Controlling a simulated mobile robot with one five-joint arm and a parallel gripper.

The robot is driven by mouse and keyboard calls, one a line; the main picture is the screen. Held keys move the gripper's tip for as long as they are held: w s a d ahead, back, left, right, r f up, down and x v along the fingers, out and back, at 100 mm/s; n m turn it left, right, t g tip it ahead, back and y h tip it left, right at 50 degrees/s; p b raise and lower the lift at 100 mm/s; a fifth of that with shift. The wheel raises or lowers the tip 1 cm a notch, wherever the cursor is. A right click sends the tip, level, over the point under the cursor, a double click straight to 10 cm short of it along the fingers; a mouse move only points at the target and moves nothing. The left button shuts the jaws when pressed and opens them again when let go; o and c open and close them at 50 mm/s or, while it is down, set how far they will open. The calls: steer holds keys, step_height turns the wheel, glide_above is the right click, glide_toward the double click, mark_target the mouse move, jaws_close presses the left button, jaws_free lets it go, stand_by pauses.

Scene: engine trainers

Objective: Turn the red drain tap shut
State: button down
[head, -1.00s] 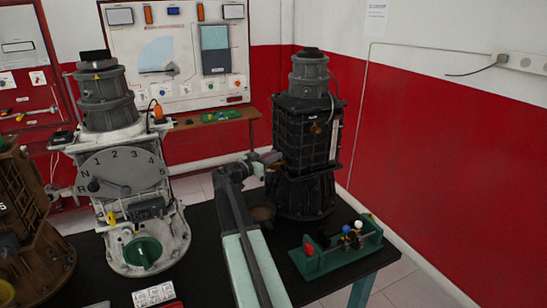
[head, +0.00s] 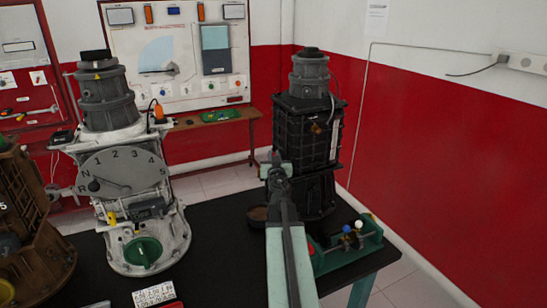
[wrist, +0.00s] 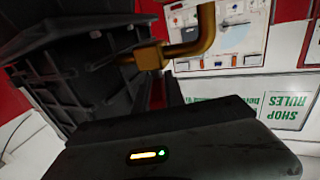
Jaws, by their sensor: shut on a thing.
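The red drain tap (wrist: 157,93) shows in the wrist view as a narrow red strip between my fingers, below a brass fitting (wrist: 150,56) and bent brass pipe (wrist: 203,38). My gripper (wrist: 162,84) is shut on it; the fingers hide most of the handle, so its angle cannot be told. The black engine (wrist: 70,60) fills the left of that view. In the head view my gripper (head: 276,163) is at the front side of the black engine (head: 305,130), and my arm hides the tap there.
A green rig (head: 350,256) with coloured knobs is at the right. A grey engine trainer (head: 122,185) stands at the left. Black tabletop is clear between it and my arm.

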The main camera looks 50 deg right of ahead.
steer(key=n+t+y, duration=0.2)
steer(key=y, duration=0.1)
steer(key=shift+d, duration=0.15)
steer(key=shift+n+t+y, duration=0.7)
steer(key=shift+n+y, duration=0.3)
steer(key=shift+y, duration=0.4)
steer(key=c, duration=1.4)
jaws_free()
steer(key=shift+w, duration=0.1)
steer(key=v, duration=0.8)
